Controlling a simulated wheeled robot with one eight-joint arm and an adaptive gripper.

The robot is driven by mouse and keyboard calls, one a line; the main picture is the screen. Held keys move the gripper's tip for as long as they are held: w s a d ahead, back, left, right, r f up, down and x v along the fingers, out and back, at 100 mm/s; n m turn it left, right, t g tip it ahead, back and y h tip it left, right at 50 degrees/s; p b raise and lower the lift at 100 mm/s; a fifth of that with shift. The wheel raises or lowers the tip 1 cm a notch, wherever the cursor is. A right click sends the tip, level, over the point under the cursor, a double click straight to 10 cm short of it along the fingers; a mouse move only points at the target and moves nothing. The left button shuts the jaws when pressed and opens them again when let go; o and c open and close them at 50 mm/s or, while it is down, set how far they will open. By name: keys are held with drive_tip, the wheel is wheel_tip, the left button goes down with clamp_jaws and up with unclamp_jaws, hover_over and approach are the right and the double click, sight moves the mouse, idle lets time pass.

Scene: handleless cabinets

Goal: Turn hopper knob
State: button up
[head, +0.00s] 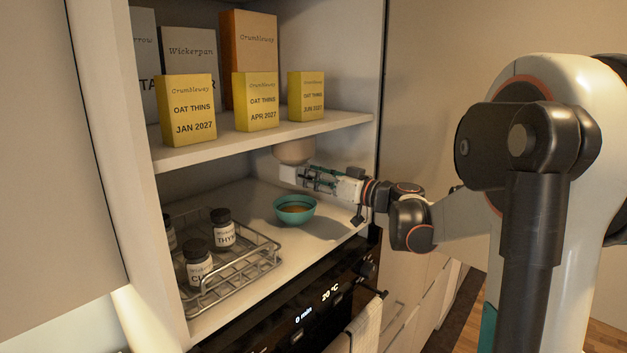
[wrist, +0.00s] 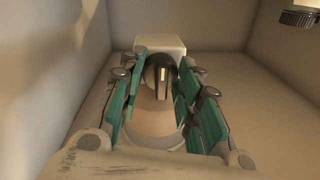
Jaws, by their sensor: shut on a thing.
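The hopper (head: 293,152) is a beige rounded body with a white block (head: 289,173) below it, under the cabinet shelf. In the wrist view the hopper knob (wrist: 159,76) is a dark round dial with a pale mark, on the front of the white block (wrist: 160,43). My gripper (head: 307,178) reaches in from the right at the white block. In the wrist view my gripper (wrist: 161,82) has its green fingers on both sides of the knob, shut on it. A teal bowl (head: 294,217) with brown contents stands on the cabinet floor below the hopper.
A wire rack (head: 270,262) with several labelled jars stands at the left of the cabinet floor. Yellow boxes (head: 188,109) and taller boxes stand on the shelf (head: 345,127) above. An oven panel (head: 310,314) with a hanging towel (head: 367,325) is below.

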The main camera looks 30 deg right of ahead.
drive_tip(key=o, duration=1.1)
drive_tip(key=v, duration=1.2)
drive_tip(key=shift+d, duration=0.1)
